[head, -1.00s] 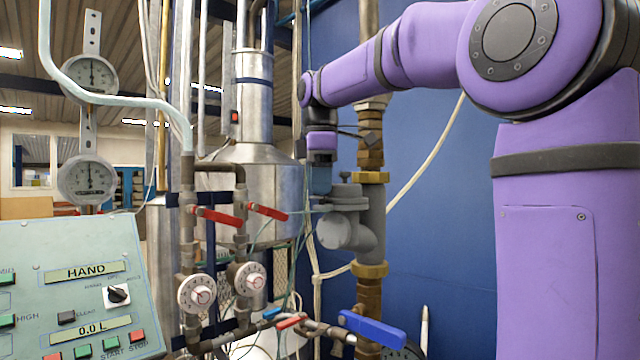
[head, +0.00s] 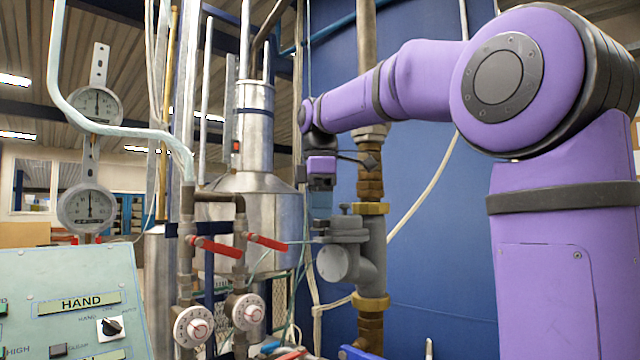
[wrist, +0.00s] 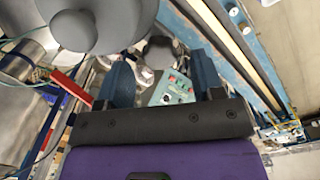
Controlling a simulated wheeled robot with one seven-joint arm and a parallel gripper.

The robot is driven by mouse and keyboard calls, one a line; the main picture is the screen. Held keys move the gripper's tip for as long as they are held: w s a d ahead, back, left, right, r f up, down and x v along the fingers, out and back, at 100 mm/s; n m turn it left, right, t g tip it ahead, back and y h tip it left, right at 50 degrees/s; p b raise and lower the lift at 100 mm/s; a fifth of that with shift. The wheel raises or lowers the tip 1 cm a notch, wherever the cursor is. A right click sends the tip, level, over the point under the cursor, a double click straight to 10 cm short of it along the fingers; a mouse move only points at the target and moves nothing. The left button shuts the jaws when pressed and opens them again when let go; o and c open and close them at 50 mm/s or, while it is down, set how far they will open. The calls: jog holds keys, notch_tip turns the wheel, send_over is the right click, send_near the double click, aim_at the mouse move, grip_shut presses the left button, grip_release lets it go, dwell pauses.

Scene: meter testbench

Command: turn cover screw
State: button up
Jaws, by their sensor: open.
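A grey metal meter body (head: 343,262) with a flat round cover sits on the vertical pipe in the head view. A small knob-like cover screw (head: 345,208) appears to stand on its top. My gripper (head: 320,205) points down just left of and slightly above the cover, apart from it as far as I can tell. In the wrist view my gripper (wrist: 161,78) is open, its two dark blue fingers spread with nothing held. Large grey rounded meter parts (wrist: 105,22) lie at the upper left there. A dark round part (wrist: 158,50) shows between the fingers; I cannot tell whether it is the screw.
Two red-handled valves (head: 215,247) and white dials (head: 193,326) stand left of the meter. A green control panel (head: 70,300) is at lower left. A blue wall (head: 440,270) stands behind. A white hose (head: 430,165) hangs right of the pipe.

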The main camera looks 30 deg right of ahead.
notch_tip(320, 180, up, 9)
jog(key=shift+r, duration=0.2)
dwell(0.4)
